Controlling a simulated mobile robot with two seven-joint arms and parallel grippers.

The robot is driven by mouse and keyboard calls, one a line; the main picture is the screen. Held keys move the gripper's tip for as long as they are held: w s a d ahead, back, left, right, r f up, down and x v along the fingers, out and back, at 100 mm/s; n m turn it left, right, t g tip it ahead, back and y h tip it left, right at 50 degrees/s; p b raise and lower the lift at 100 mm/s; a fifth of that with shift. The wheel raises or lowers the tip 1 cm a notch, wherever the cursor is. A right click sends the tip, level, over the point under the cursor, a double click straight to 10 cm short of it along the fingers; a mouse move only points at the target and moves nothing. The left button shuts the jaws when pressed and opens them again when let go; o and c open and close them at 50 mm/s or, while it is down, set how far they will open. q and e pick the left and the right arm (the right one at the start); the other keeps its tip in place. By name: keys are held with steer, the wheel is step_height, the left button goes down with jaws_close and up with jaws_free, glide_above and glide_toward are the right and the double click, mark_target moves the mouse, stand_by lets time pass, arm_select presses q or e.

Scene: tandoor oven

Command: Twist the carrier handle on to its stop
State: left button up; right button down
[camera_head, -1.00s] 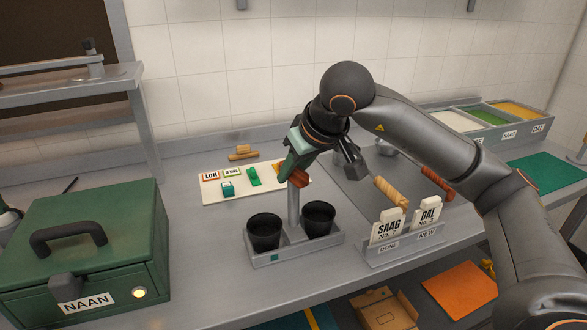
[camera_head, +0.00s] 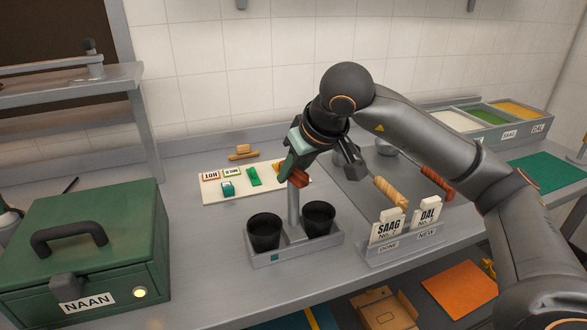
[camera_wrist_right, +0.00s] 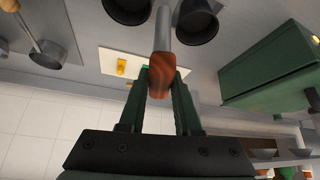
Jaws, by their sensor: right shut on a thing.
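The carrier (camera_head: 294,249) is a grey tray on the counter with an upright post (camera_head: 294,205) at its middle. A black cup (camera_head: 264,232) stands in its left side and another black cup (camera_head: 319,218) in its right side. The brown wooden carrier handle (camera_head: 300,180) sits at the top of the post. My right gripper (camera_head: 288,172) is shut on the handle. In the right wrist view the handle (camera_wrist_right: 162,68) lies between the green fingers of my right gripper (camera_wrist_right: 163,82). Part of the handle is hidden by the fingers. My left gripper is not in view.
A green NAAN box (camera_head: 85,250) stands at the left. A white board (camera_head: 213,191) with small coloured blocks lies behind the carrier. A holder with SAAG and DAL cards (camera_head: 403,244) stands close to the carrier's right. Two rolled skewers (camera_head: 390,192) lie behind it.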

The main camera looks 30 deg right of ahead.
steer(key=shift+f+b, duration=0.45)
steer(key=shift+f, duration=0.1)
steer(key=shift+a+r+m+h+p, duration=0.15)
steer(key=shift+m+h+p, duration=0.35)
steer(key=shift+m, duration=0.3)
steer(key=shift+m+h, duration=0.4)
steer(key=shift+m, duration=0.3)
